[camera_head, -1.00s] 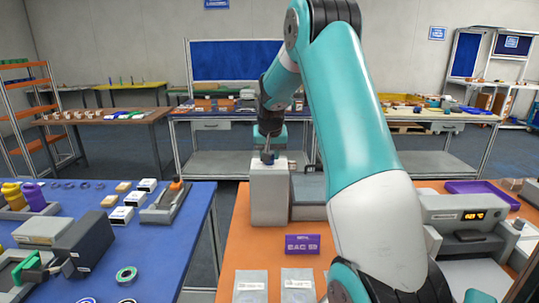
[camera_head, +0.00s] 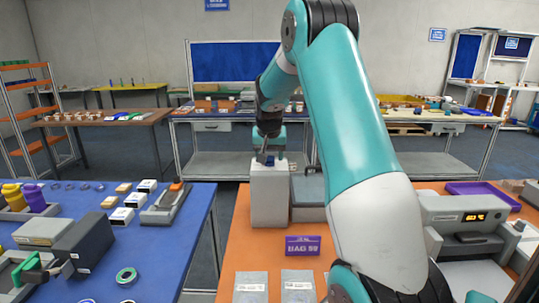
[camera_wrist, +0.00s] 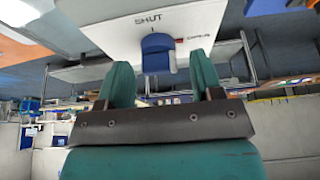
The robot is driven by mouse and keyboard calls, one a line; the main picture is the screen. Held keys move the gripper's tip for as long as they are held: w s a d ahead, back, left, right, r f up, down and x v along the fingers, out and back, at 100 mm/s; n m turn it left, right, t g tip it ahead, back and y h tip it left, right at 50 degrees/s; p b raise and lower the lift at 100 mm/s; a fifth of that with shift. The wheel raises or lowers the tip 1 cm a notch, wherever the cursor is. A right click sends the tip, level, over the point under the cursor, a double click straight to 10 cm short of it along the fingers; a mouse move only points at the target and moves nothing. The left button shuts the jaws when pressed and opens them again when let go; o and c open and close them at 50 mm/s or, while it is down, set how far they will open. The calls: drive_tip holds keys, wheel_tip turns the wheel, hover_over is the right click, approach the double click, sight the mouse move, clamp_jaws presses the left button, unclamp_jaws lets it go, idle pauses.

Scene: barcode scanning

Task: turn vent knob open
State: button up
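The vent knob (camera_wrist: 157,50) is blue and sits on a white panel (camera_wrist: 112,32) in the wrist view. The word SHUT is printed beside it, and a smaller label with a red mark lies to its right, too blurred to read surely. In the head view the knob (camera_head: 269,161) is small on top of a pale grey box (camera_head: 270,196). My gripper (camera_wrist: 161,66) is open. Its two teal fingers lie on either side of the knob, with a visible gap on both sides. In the head view my gripper (camera_head: 268,148) is just above the box, partly dark and hard to read.
The box stands at the far edge of the orange bench (camera_head: 240,235). A grey unit (camera_head: 309,190) adjoins it on the right. A sealer-like machine (camera_head: 466,225) with a display stands right. A blue table (camera_head: 175,235) is left.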

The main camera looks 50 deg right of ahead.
drive_tip(key=b+v, duration=0.2)
drive_tip(key=v, duration=1.5)
drive_tip(key=shift+r+b, duration=0.2)
drive_tip(key=shift+b, duration=0.15)
drive_tip(key=s+a+f+n+y, duration=0.2)
drive_tip(key=a+n, duration=0.1)
drive_tip(key=a, duration=0.6)
drive_tip(key=s+a+f+n+y, duration=0.1)
drive_tip(key=s+a+f+n, duration=0.2)
drive_tip(key=a, duration=0.6)
drive_tip(key=s+a+f+n+y, duration=0.15)
drive_tip(key=a+n, duration=0.25)
drive_tip(key=a, duration=0.5)
drive_tip(key=s+a+f+n+g+y, duration=0.1)
drive_tip(key=s+a+f+n, duration=0.2)
drive_tip(key=s+a, duration=0.3)
drive_tip(key=s+a+f+n+g+y, duration=0.2)
drive_tip(key=s+a+f+n, duration=0.1)
drive_tip(key=s+a, duration=0.4)
drive_tip(key=s+n, duration=0.1)
drive_tip(key=s, duration=0.2)
drive_tip(key=shift+s+a, duration=0.25)
